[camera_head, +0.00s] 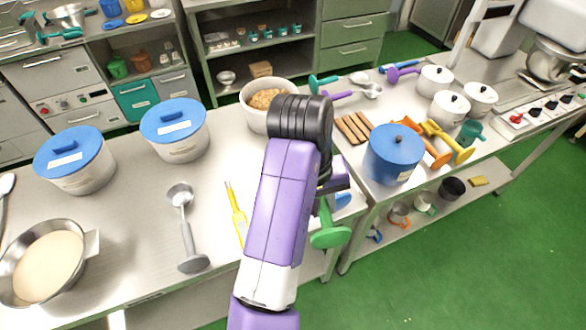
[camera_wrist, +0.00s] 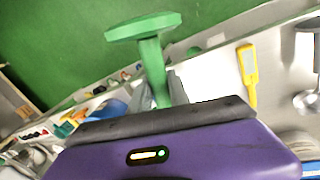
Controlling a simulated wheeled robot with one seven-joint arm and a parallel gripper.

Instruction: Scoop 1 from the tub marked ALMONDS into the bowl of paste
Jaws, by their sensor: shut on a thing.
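My gripper (camera_head: 326,198) is shut on a green tool (camera_head: 330,236) with a flat round end, held at the right of the near worktop, by its front edge. In the wrist view the green tool (camera_wrist: 150,60) rises from between the fingers; its other end is hidden. A steel bowl of cream-coloured paste (camera_head: 20,287) sits at the lower left with a tag on its rim. An open white tub (camera_head: 250,116) with brown pieces stands behind my arm. Two white tubs with blue lids (camera_head: 173,118) (camera_head: 74,150) stand to its left. Their labels are too small to read.
A grey ladle (camera_head: 187,235) and a yellow thermometer-like tool (camera_head: 238,216) lie between the bowl and my arm. A blue pot (camera_head: 394,155), orange tools (camera_head: 436,152) and white lidded pots (camera_head: 449,107) crowd the right worktop. The front middle of the left worktop has bare patches.

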